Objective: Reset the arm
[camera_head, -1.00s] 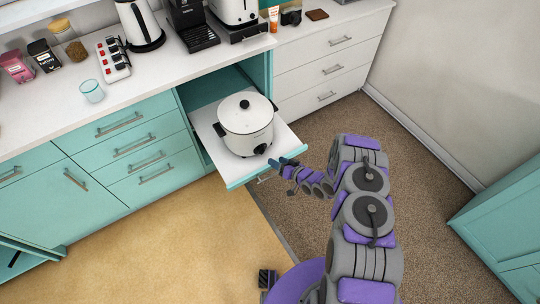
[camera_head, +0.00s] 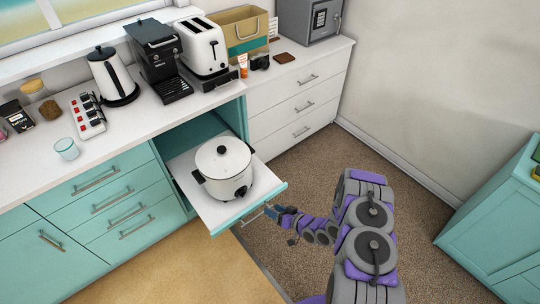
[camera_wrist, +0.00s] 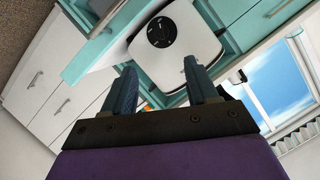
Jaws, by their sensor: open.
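My gripper (camera_head: 271,211) is at the end of my purple and grey arm, close to the front edge of a pulled-out shelf (camera_head: 216,213) and its handle (camera_head: 256,215). In the wrist view my gripper (camera_wrist: 163,85) has its two dark teal fingers apart with nothing between them. A white slow cooker (camera_head: 223,172) with a lid and dark handles stands upright on the shelf. Its control dial shows beyond the fingers in the wrist view (camera_wrist: 162,32). The fingertips look near the handle, but I cannot tell whether they touch it.
The counter (camera_head: 95,150) holds a kettle (camera_head: 113,77), a coffee machine (camera_head: 160,62), a toaster (camera_head: 204,47), a power strip (camera_head: 88,115) and a glass (camera_head: 66,149). White drawers (camera_head: 300,105) stand right of the shelf. A teal cabinet (camera_head: 495,220) is at the far right. Carpet between is clear.

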